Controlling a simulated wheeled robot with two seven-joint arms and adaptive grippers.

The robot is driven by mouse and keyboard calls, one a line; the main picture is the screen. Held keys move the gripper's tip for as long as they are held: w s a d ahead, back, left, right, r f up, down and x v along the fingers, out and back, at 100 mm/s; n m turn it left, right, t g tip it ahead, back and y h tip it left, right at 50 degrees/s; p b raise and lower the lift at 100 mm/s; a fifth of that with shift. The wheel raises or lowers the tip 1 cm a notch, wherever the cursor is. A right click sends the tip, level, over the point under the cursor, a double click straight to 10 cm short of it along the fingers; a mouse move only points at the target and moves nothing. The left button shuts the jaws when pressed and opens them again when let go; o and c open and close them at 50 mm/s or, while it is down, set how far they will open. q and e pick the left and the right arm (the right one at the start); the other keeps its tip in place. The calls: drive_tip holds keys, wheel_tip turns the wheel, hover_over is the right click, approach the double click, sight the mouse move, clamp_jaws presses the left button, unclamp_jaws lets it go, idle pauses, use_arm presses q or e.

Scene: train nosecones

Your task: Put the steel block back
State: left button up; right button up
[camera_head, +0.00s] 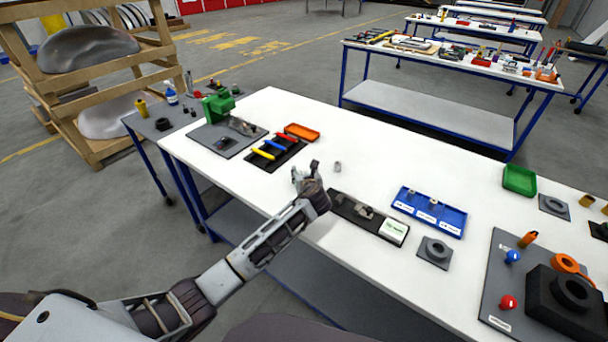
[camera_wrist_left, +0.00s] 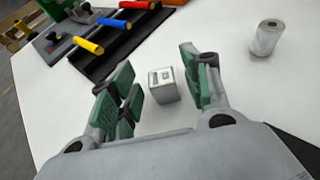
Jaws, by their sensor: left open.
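The steel block (camera_wrist_left: 163,86) is a small silvery cube with dark markings on one face. In the left wrist view it stands on the white tabletop between the spread fingers of my left gripper (camera_wrist_left: 155,82), with white table visible on both sides of it. In the head view my left gripper (camera_head: 306,172) is low over the white table (camera_head: 262,112), and I cannot make out the block there. The gripper is open and holds nothing. A black tray (camera_head: 341,201) with grey metal pieces and a white-and-green label lies just right of the gripper. My right gripper is not in view.
A small grey cylinder (camera_head: 337,167) stands beyond the gripper; it also shows in the left wrist view (camera_wrist_left: 267,37). A black mat (camera_head: 262,163) with yellow, blue and red-handled tools lies left. A blue tray (camera_head: 455,217) is on the right. White table around the block is clear.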

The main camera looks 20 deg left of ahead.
use_arm(q)
drive_tip(key=shift+p+v, duration=0.35)
drive_tip(key=shift+v, duration=5.65)
